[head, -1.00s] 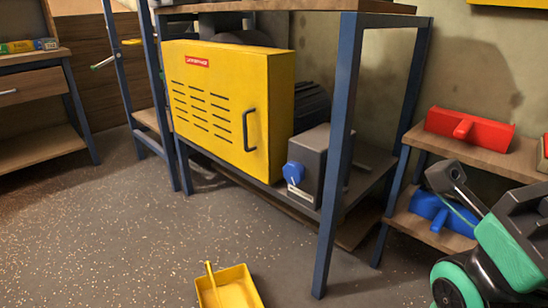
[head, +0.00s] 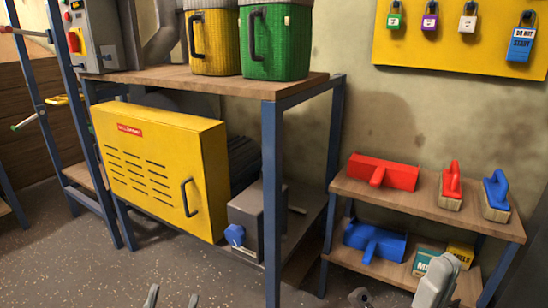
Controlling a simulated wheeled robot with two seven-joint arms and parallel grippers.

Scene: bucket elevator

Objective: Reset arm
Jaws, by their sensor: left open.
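My left gripper (head: 172,298) shows at the bottom edge, left of the middle. Its two grey fingertips stand apart, with only floor between them. The rest of it is cut off by the frame. Grey parts of my right arm and gripper (head: 434,284) show at the bottom right, in front of the low shelf. The frame cuts them off, and I cannot tell whether the jaws are open.
A blue-framed bench (head: 272,200) holds a yellow bucket (head: 214,48) and a green bucket (head: 272,50). Below are a yellow louvred guard (head: 155,160) and a grey box (head: 262,215) with a blue knob (head: 235,234). A low shelf (head: 430,205) holds brushes and dustpans.

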